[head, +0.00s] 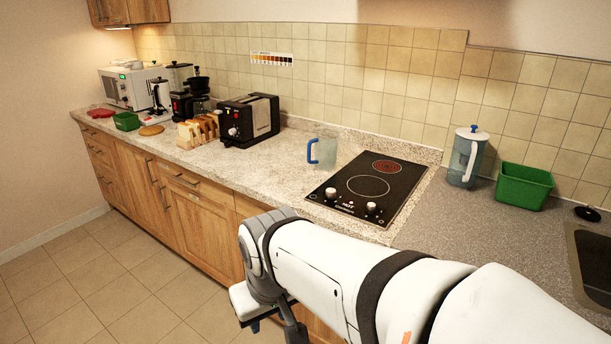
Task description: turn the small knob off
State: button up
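A black two-ring cooktop (368,189) is set in the counter, right of centre. Two silver knobs sit on its front edge, a left knob (331,193) and a right knob (371,207). They look alike in size, and their exact dial positions are too small to read. The smaller rear ring (386,166) looks reddish; the larger front ring (368,186) is dark with a pale outline. My gripper end (256,308) hangs low in front of the cabinets, below and left of the knobs and apart from them. Its fingers are mostly hidden, so its opening cannot be seen.
A clear mug with a blue handle (323,152) stands left of the cooktop. A black toaster (250,120) and toast rack (198,131) are farther left. A lidded pitcher (467,157) and green bin (523,186) stand right. The counter before the mug is clear.

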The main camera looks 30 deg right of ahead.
aim_at(372, 206)
jog(key=z, duration=0.5)
jog(key=i, duration=0.8)
jog(key=z, duration=0.45)
jog(key=k, duration=0.85)
jog(key=z, duration=0.15)
jog(key=i, duration=0.85)
jog(key=u, duration=0.05)
